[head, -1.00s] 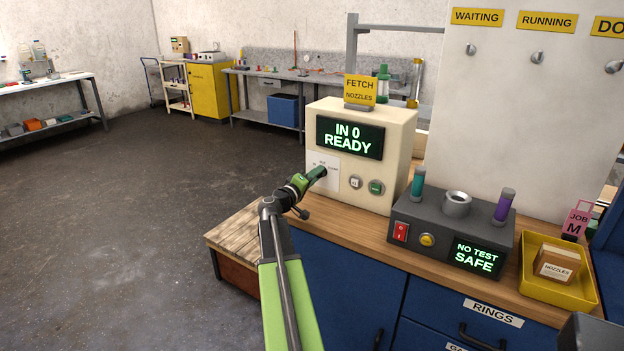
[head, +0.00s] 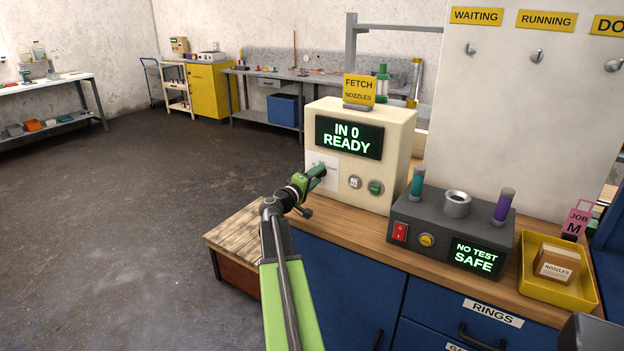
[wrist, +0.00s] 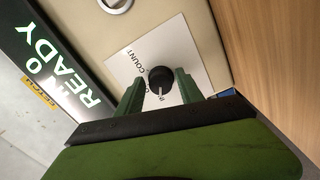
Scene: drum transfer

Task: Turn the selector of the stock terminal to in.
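The stock terminal (head: 400,170) is a cream box on the wooden bench, its screen (head: 349,138) reading "IN 0 READY". Its selector is a small round black knob (wrist: 160,79) with a white pointer mark, on a white label plate (wrist: 183,47) in the wrist view. The word "COUNT" is legible on the plate; the other labels are partly covered. My gripper (wrist: 159,88) is at the plate with one green finger on each side of the knob. The fingers are apart; whether they touch the knob I cannot tell. In the head view my gripper (head: 318,171) hides the knob.
Two buttons (head: 365,185) sit right of the selector. A grey test box (head: 452,232) with teal and purple handles, reading "NO TEST SAFE", and a yellow tray (head: 577,290) with a nozzles box stand to the right. The floor (head: 130,220) at left is clear.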

